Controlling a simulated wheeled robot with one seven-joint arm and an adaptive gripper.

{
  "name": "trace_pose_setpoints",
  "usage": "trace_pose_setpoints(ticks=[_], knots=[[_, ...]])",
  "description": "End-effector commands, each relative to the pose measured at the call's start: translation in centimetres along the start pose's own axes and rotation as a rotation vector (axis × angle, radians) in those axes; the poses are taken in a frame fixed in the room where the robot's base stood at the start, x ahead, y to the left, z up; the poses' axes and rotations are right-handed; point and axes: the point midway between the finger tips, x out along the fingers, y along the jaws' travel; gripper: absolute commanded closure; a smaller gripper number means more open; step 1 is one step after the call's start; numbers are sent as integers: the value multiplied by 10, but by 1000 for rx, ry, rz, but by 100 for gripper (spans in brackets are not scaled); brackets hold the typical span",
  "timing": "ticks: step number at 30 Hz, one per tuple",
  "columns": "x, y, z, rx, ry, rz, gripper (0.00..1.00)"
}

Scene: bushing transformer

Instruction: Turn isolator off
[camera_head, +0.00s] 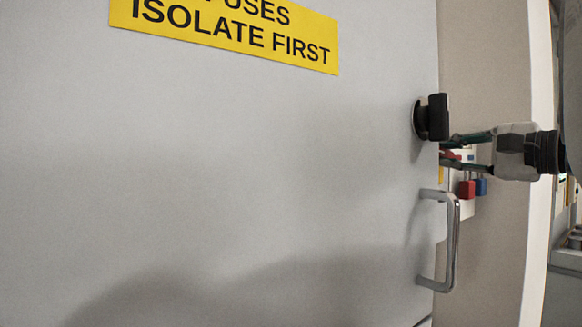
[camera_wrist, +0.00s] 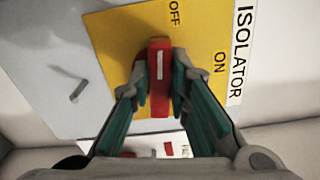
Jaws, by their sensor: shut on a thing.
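The isolator's red handle (camera_wrist: 158,75) sits on a yellow plate (camera_wrist: 115,40) in the wrist view. My gripper (camera_wrist: 160,90) is shut on this handle, with a green-padded finger on each side of it. The handle's white line runs up the picture. The OFF label (camera_wrist: 174,14) is above and slightly right of the handle, and the ON label (camera_wrist: 220,62) is to its right. The word ISOLATOR (camera_wrist: 240,50) runs along a white strip at the right. In the head view my gripper (camera_head: 448,154) reaches in from the right, and the handle is mostly hidden.
A large grey door (camera_head: 250,170) fills the head view, with a yellow warning sign (camera_head: 230,30). A black knob (camera_head: 432,118) and a metal pull handle (camera_head: 454,240) are near its right edge. Red (camera_head: 466,189) and blue (camera_head: 481,187) padlocks hang just below my gripper.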

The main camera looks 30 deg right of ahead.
Motion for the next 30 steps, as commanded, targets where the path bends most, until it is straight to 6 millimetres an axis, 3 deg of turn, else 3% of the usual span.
trace_pose_setpoints(ticks=[12,27,28,30], knots=[[1,3,0,-164,-2,3,100],[1,3,0,-182,-2,3,100],[1,3,0,-182,-2,3,81],[1,3,0,-182,-2,3,65]])
